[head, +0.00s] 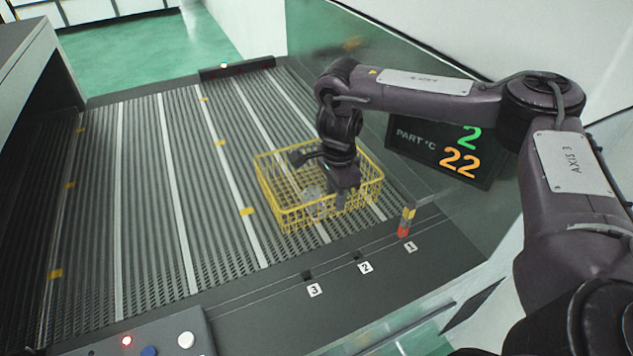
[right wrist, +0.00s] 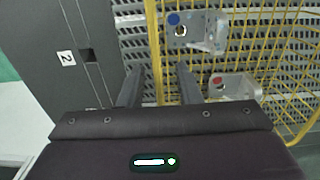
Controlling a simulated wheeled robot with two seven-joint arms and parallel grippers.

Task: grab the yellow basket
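The yellow wire basket (head: 293,218) stands on the ribbed conveyor in the head view, near its front right. My right gripper (head: 342,202) reaches down at the basket's front right side. In the right wrist view the fingers of this gripper (right wrist: 158,78) are open, one on each side of the yellow basket wall (right wrist: 154,50), with gaps visible. Inside the basket lie a grey casting with a blue dot (right wrist: 196,32) and another with a red dot (right wrist: 235,86). The gripper hides part of the basket in the head view. My left gripper is not in view.
The ribbed conveyor (head: 145,195) is clear to the left of the basket. A dark front ledge carries labels 1, 2 and 3 (head: 314,290) and a red-yellow post (head: 406,221). A display (head: 445,150) stands behind a clear panel at right. A button box (head: 150,335) is at front left.

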